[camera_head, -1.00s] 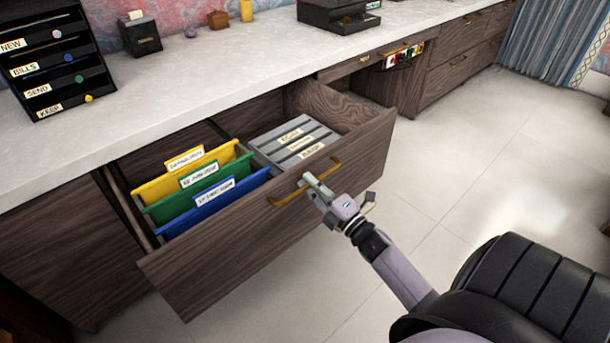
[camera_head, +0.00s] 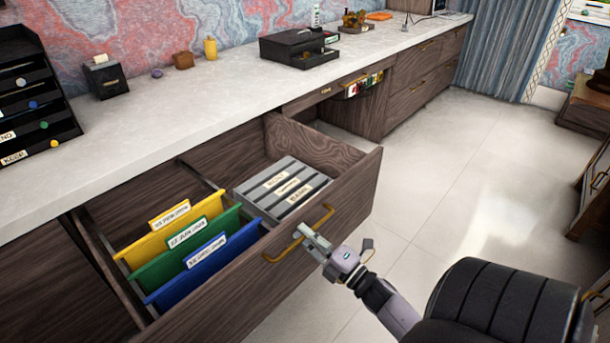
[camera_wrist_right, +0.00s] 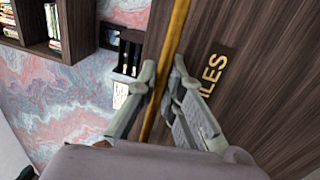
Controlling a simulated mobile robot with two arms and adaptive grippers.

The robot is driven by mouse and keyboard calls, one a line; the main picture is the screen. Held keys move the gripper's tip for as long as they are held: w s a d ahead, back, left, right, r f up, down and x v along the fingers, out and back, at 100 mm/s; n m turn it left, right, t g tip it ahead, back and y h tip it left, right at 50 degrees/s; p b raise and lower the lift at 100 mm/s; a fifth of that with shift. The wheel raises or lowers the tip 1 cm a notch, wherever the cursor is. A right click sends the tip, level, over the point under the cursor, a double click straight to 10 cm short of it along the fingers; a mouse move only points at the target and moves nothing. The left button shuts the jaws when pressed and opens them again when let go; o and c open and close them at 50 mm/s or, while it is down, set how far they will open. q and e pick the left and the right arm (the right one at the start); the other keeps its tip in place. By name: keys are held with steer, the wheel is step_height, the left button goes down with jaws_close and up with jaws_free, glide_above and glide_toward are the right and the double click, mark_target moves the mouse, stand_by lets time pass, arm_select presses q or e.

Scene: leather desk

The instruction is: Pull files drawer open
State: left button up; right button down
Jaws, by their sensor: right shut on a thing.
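The files drawer (camera_head: 347,200) is dark wood and stands well out from under the desk. Its brass handle (camera_head: 283,253) is on the front panel. My right gripper (camera_head: 306,238) is shut on the handle, around its middle. In the right wrist view, the brass bar (camera_wrist_right: 176,40) passes between the fingers of the gripper (camera_wrist_right: 164,72), and gold letters "ILES" (camera_wrist_right: 213,72) show on the wood beside it. Inside the drawer are yellow (camera_head: 158,238), green (camera_head: 190,250) and blue (camera_head: 205,270) hanging folders and several grey binders (camera_head: 283,188). My left gripper is out of view.
The pale desktop (camera_head: 150,130) runs behind the drawer. On it are a black tray rack (camera_head: 35,100), a small dark box (camera_head: 106,78), a yellow bottle (camera_head: 210,48) and a black organiser (camera_head: 300,47). The tiled floor (camera_head: 450,200) right of the drawer is clear.

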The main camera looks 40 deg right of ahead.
steer(key=shift+f, duration=0.1)
steer(key=c, duration=2)
jaws_free()
steer(key=shift+o, duration=0.2)
steer(key=v, duration=1.2)
